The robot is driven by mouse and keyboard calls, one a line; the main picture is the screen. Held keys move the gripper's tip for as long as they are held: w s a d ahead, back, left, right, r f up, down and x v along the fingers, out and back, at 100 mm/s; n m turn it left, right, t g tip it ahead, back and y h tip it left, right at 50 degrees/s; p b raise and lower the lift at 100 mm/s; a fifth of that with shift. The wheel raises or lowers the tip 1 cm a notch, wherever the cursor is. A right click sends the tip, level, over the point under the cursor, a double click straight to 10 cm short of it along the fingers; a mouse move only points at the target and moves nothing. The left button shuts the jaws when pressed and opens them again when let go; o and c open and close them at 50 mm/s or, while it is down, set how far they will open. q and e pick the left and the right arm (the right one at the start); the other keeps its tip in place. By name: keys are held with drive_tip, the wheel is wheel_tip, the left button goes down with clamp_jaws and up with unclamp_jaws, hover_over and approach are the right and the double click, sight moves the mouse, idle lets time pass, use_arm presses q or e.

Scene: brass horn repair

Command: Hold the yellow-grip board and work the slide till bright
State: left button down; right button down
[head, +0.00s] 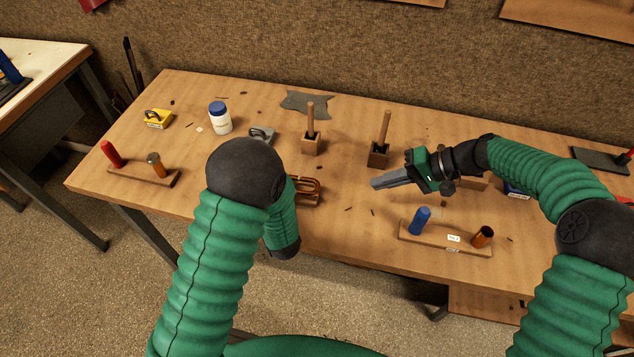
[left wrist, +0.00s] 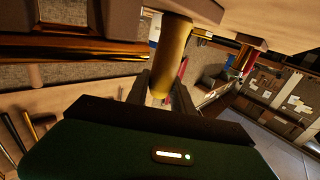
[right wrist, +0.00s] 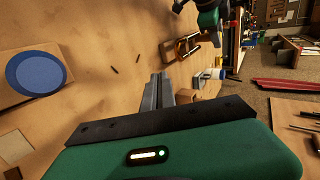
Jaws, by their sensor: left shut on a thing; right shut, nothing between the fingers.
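My left gripper (left wrist: 160,92) is shut on an upright yellow grip (left wrist: 172,60) in the left wrist view. In the head view my own arm hides that gripper and the grip. A brass U-shaped slide (head: 307,190) shows just right of my left arm, partly covered by it. It also shows in the right wrist view (right wrist: 182,47). Brass tubing (left wrist: 80,49) runs left of the grip in the left wrist view. My right gripper (head: 374,184) is shut and empty above the table, right of the slide; its fingers (right wrist: 157,90) meet in its own wrist view.
A board with a blue grip (head: 420,220) and copper tube stands front right; a red-grip board (head: 143,175) is at left. Two wooden blocks with upright handles (head: 311,142) (head: 378,155) stand behind. A white jar (head: 221,122), yellow block (head: 157,119) and grey cloth (head: 307,103) are further back.

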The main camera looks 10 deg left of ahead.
wheel_tip(320, 180, up, 6)
drive_tip(key=n+h, duration=0.7)
drive_tip(key=n, duration=1.1)
hover_over(313, 181)
drive_tip(key=s, duration=0.2)
drive_tip(key=x, duration=0.9)
drive_tip(key=shift+w+a+f, duration=0.15)
drive_tip(key=shift+w+a, duration=0.05)
drive_tip(key=shift+a, duration=0.25)
drive_tip(key=d, duration=0.2)
drive_tip(key=shift+w+d+f, duration=0.15)
drive_tip(key=shift+d+f, duration=0.05)
drive_tip(key=shift+d, duration=0.1)
drive_tip(key=shift+d+f, duration=0.1)
drive_tip(key=shift+d, duration=0.6)
